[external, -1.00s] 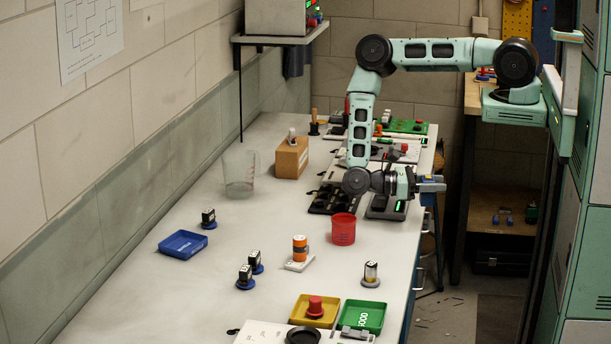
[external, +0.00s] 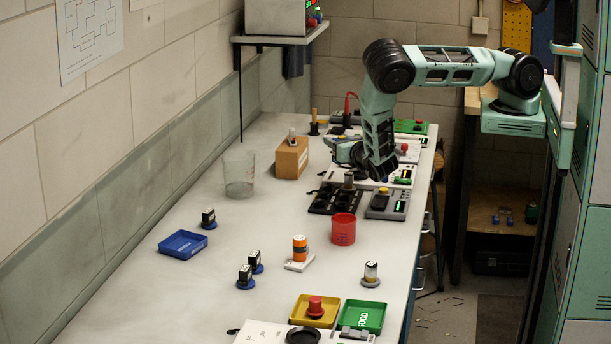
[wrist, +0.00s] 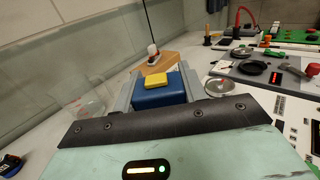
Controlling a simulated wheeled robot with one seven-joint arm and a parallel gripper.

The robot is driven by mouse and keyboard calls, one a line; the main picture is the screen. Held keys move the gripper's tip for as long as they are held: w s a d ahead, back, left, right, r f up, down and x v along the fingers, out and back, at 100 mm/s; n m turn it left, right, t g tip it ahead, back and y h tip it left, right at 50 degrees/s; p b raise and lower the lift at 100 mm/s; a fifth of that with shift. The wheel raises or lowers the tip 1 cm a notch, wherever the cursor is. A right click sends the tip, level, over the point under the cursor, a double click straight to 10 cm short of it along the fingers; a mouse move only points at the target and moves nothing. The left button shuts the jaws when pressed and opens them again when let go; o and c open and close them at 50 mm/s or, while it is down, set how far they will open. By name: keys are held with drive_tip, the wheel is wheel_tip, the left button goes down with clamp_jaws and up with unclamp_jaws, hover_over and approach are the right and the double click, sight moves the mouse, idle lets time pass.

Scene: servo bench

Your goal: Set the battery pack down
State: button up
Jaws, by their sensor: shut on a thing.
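The battery pack is a blue block with a yellow top (wrist: 158,88), held between the two grey jaws of my gripper (wrist: 156,76) in the wrist view. In the external view my gripper (external: 338,146) points left over the far half of the bench, right of the cardboard box. The pack is small there and partly hidden by the gripper and my arm. It appears to be held above the bench top; its underside is hidden.
A cardboard box (external: 291,158) and a clear beaker (external: 239,174) stand to the left. Boards with parts line the right edge. Bare bench lies between the beaker and the black tray.

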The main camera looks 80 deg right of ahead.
drive_tip(key=w+a+n+t+y+b, duration=0.1)
drive_tip(key=w+a+n+t+y, duration=0.2)
drive_tip(key=w+a+n+y, duration=0.5)
drive_tip(key=w+a+n+t+y+b, duration=0.1)
drive_tip(key=w+a+t+y, duration=0.3)
drive_tip(key=a, duration=0.7)
drive_tip(key=shift+g+y, duration=0.5)
drive_tip(key=shift+y, duration=0.2)
drive_tip(key=shift+w+a+f+p, duration=0.15)
drive_tip(key=shift+f+p, duration=0.3)
drive_tip(key=shift+f, duration=1.2)
drive_tip(key=shift+a+f+p, duration=0.3)
drive_tip(key=shift+f+p, duration=0.2)
drive_tip(key=shift+f, duration=1.1)
drive_tip(key=shift+w+a+f+p, duration=0.15)
drive_tip(key=shift+f+p, duration=0.3)
drive_tip(key=shift+f, duration=1.2)
drive_tip(key=shift+s, duration=0.1)
drive_tip(key=shift+f, duration=0.15)
drive_tip(key=o, duration=1)
